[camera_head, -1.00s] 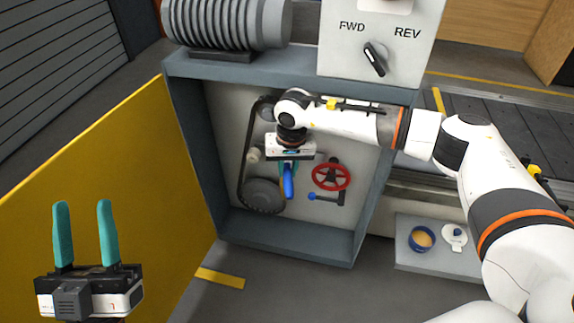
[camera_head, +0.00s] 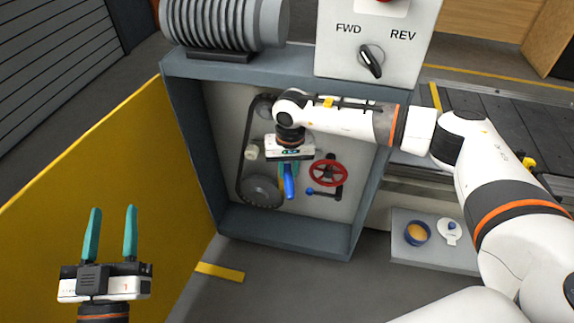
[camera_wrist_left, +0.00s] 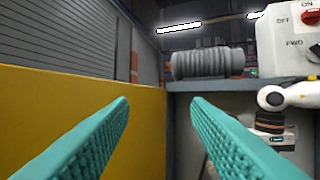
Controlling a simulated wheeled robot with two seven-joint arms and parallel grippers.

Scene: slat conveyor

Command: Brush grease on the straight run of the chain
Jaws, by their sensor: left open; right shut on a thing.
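The chain (camera_head: 241,163) runs as a dark loop up the left side of the open cabinet, around a large sprocket (camera_head: 262,192) at the bottom. My right gripper (camera_head: 289,170) is inside the cabinet, shut on a blue-handled brush (camera_head: 289,184). The brush's tip is hidden, so I cannot tell whether it touches the chain. My left gripper (camera_head: 111,235) is open and empty, in front of the yellow door panel. Its two teal fingers show in the left wrist view (camera_wrist_left: 160,130).
A red handwheel (camera_head: 329,173) and a blue-knobbed lever (camera_head: 322,193) sit right of the brush. The yellow door (camera_head: 130,150) stands open at left. The FWD/REV switch box (camera_head: 372,40) is above.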

